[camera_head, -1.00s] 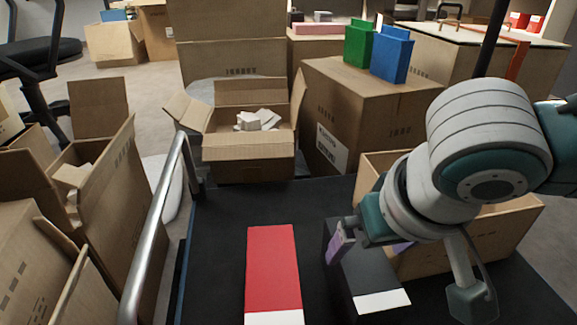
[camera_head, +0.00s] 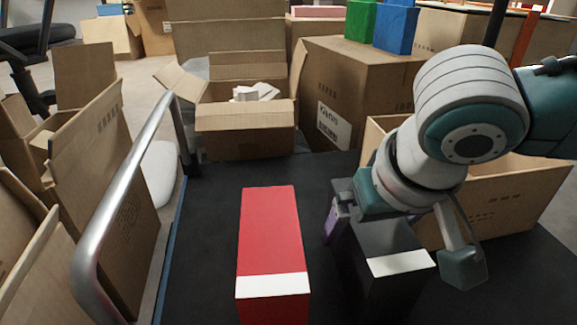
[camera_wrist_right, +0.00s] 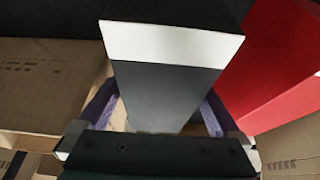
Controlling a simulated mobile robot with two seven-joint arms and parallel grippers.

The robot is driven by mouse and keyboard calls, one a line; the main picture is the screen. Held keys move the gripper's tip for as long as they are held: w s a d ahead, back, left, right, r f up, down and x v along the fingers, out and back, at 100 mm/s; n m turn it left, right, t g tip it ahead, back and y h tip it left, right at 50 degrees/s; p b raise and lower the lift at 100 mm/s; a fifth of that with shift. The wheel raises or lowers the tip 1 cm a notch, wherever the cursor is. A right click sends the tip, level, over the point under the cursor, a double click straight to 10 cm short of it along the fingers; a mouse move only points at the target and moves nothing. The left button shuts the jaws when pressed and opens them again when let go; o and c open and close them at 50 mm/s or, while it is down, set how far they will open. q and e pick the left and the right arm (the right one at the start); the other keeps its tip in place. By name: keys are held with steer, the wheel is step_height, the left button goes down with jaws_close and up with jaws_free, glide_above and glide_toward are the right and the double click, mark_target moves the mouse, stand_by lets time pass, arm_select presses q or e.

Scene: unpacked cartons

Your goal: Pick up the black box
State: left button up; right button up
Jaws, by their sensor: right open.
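The black box (camera_head: 378,250) with a white end band lies on the dark cart top, right of the red box. My right gripper (camera_head: 342,218) is over its far end, with one purple finger showing along the left side. The other finger is hidden there. In the right wrist view the black box (camera_wrist_right: 165,85) lies between the two purple fingers of my open right gripper (camera_wrist_right: 158,108). Narrow gaps seem to show beside the box; contact is hard to tell. My left gripper is not in view.
The red box (camera_head: 269,235) with a white band lies close to the left of the black box. An open carton (camera_head: 500,205) stands close on the right. A metal rail (camera_head: 128,185) runs along the cart's left side. Another open carton (camera_head: 245,143) stands behind.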

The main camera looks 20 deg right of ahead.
steer(key=shift+f+p, duration=0.25)
steer(key=shift+p, duration=0.15)
stand_by(0.4)
jaws_close()
stand_by(0.7)
